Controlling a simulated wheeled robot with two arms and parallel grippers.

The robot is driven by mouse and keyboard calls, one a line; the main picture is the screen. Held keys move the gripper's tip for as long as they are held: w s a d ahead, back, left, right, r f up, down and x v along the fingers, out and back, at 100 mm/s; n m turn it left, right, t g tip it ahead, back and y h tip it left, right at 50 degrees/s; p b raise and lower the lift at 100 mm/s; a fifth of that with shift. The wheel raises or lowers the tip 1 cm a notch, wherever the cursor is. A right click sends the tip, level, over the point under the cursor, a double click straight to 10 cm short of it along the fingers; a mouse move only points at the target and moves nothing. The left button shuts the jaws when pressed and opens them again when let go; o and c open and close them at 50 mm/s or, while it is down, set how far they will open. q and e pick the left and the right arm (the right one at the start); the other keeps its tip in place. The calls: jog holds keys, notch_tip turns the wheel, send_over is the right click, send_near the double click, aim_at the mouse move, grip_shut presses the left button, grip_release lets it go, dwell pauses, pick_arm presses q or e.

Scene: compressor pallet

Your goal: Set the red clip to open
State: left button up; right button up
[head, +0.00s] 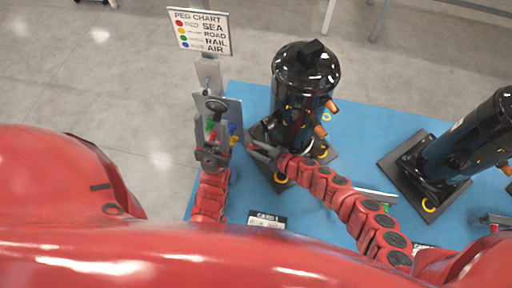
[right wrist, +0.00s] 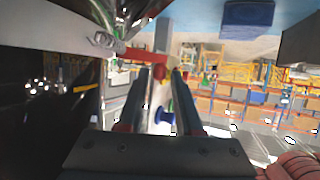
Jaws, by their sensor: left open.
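My left gripper (head: 210,140) is open at a grey upright stand (head: 234,112), its fingers pointing up the picture beside small coloured pegs (head: 232,130). My right gripper (head: 254,151) reaches left, its tips in the gap between the stand and the black compressor (head: 306,70). In the right wrist view, the fingers of the right gripper (right wrist: 164,72) are apart. A red piece (right wrist: 150,54), possibly the red clip, lies just past their tips; whether they touch it is unclear. Its setting cannot be read. I cannot clearly pick out the clip in the head view.
The compressor stands on a dark base on a blue pallet (head: 360,120). A second black compressor (head: 468,135) leans in the picture at right. A peg chart sign (head: 201,32) tops the stand. A card (head: 267,221) lies at the front. Grey floor is clear at left.

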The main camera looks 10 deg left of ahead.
jog(key=shift+d, duration=0.1)
jog(key=p+v, duration=0.1)
jog(key=v, duration=1.6)
jog(key=shift+s+d, duration=0.1)
jog(key=shift+s, duration=0.05)
